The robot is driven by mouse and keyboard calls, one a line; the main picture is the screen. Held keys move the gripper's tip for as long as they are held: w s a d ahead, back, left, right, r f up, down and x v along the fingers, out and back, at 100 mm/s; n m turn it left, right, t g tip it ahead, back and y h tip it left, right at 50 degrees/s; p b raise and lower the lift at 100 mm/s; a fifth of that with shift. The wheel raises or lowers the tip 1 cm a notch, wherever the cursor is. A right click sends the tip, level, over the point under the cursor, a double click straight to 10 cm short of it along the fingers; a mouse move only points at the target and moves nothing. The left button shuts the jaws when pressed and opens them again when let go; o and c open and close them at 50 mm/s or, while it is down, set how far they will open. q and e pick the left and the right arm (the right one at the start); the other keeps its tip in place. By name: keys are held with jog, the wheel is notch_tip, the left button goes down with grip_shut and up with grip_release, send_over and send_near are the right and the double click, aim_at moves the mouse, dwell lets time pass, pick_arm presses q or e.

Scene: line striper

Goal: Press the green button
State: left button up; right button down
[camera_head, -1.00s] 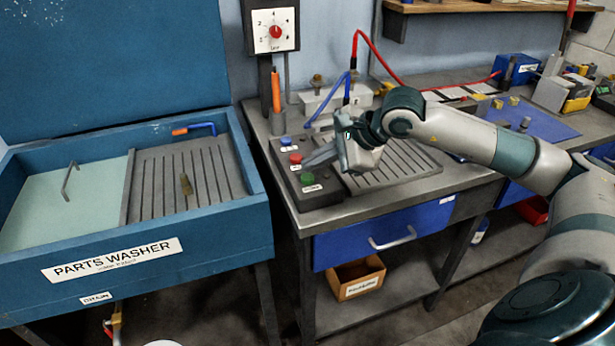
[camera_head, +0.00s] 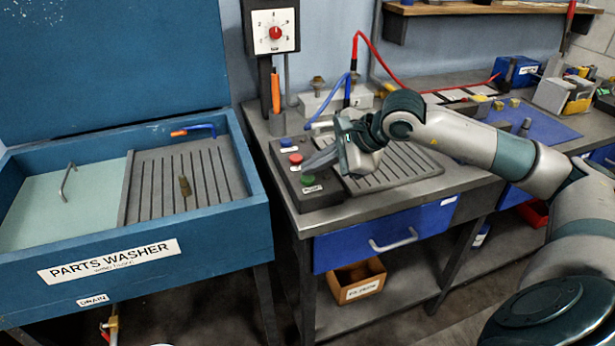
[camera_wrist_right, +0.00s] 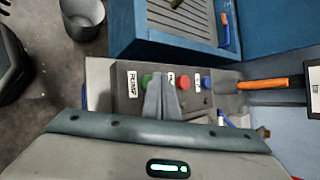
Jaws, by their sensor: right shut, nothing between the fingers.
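The green button (camera_head: 307,180) is the nearest of three on a dark control box (camera_head: 312,202) at the bench's left end. A red button (camera_head: 296,158) and a blue button (camera_head: 286,142) lie behind it. My right gripper (camera_head: 310,163) is shut and empty, its fingertips just above the box near the red and green buttons. In the right wrist view the green button (camera_wrist_right: 147,80) shows just left of the shut fingertips (camera_wrist_right: 161,78); the red button (camera_wrist_right: 184,82) is to their right. I cannot tell whether the fingers touch anything. My left gripper is not in view.
A slotted grey plate (camera_head: 395,165) lies right of the box. An orange-handled tool (camera_head: 276,92) stands behind the box, with blue and red cables nearby. The blue parts washer (camera_head: 150,260) stands open on the left, across a narrow gap.

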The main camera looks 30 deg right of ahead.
aim_at(313, 179)
jog(key=shift+f+b, duration=0.4)
jog(key=shift+b, duration=0.1)
dwell(0.5)
jog(key=shift+r, duration=0.1)
jog(key=shift+r+p, duration=0.35)
jog(key=shift+r, duration=0.45)
jog(key=shift+r+p, duration=1.35)
jog(key=shift+r, duration=1.65)
